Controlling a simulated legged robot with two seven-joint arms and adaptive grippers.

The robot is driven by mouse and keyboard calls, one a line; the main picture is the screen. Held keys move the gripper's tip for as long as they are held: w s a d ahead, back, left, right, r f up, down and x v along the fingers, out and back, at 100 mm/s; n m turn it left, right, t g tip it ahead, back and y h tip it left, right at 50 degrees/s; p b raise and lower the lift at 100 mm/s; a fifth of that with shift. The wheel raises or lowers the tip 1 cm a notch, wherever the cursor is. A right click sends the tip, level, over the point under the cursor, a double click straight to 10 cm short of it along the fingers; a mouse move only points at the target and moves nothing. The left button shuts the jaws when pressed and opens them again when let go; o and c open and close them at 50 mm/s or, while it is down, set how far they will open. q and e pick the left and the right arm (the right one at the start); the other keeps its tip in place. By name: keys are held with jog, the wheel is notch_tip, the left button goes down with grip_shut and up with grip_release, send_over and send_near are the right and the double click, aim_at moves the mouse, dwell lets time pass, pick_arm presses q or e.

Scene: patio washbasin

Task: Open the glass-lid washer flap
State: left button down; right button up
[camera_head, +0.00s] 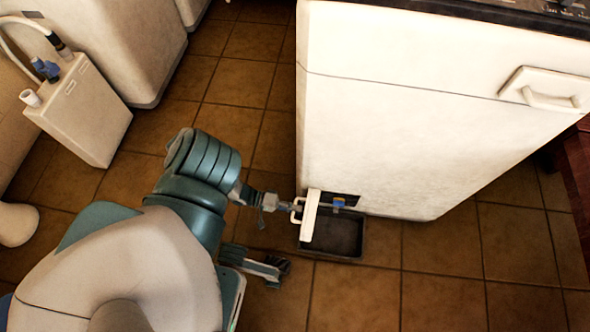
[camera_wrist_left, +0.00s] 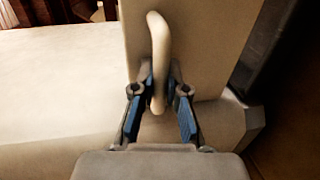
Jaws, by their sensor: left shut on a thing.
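The white glass-lid washer (camera_head: 400,130) stands upright on the floor. Its small white flap (camera_head: 309,216) at the bottom of the front stands swung out from a dark opening (camera_head: 350,199), where a blue part (camera_head: 338,202) shows. My left gripper (camera_head: 294,207) is at the flap's pale loop handle and shut on it. In the left wrist view, the handle (camera_wrist_left: 157,45) rises between the blue-padded fingers of my left gripper (camera_wrist_left: 159,108), with the flap panel (camera_wrist_left: 205,45) behind it.
A dark shallow tray (camera_head: 340,240) lies on the tiles under the flap. A white box with hose fittings (camera_head: 85,115) stands at the left, near another white appliance (camera_head: 110,45). The tiles in front of the washer's right part are clear.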

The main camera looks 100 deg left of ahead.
pick_arm(q)
jog(key=c, duration=1.2)
grip_release()
jog(key=shift+s+d+f, duration=0.15)
jog(key=shift+s+f, duration=0.05)
jog(key=shift+f, duration=0.1)
jog(key=shift+w+r, duration=0.1)
jog(key=v, duration=1.2)
